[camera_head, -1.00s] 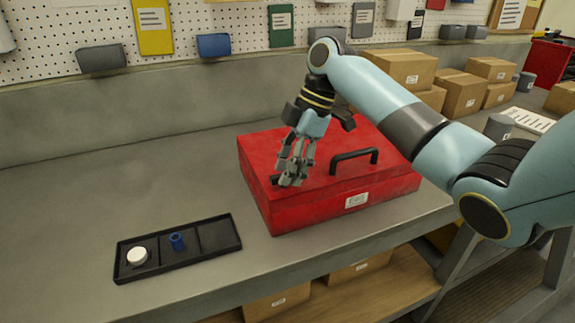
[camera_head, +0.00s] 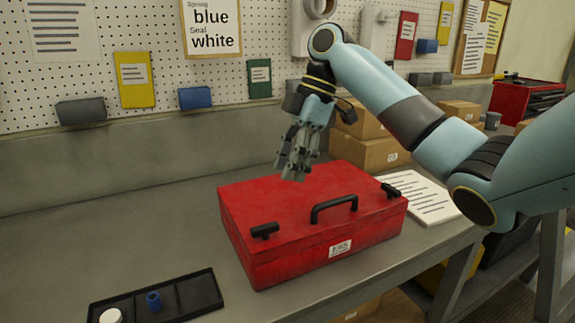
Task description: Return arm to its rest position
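My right gripper (camera_head: 297,164) hangs above the back of the red case (camera_head: 290,205), fingers pointing down, apart from the lid. Nothing shows between its fingers, which stand close together; how far they are open is unclear. My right arm (camera_head: 385,85) comes in from the right edge. The red case is closed on the grey bench, with a black handle (camera_head: 333,206) and two black latches on its lid. My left gripper is not in view.
A black tray (camera_head: 190,293) at the front left holds a blue cylinder (camera_head: 153,301) and a white disc (camera_head: 110,316). Cardboard boxes (camera_head: 365,150) and a paper sheet (camera_head: 425,197) lie behind and right of the case. A sign reads "blue" and "white".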

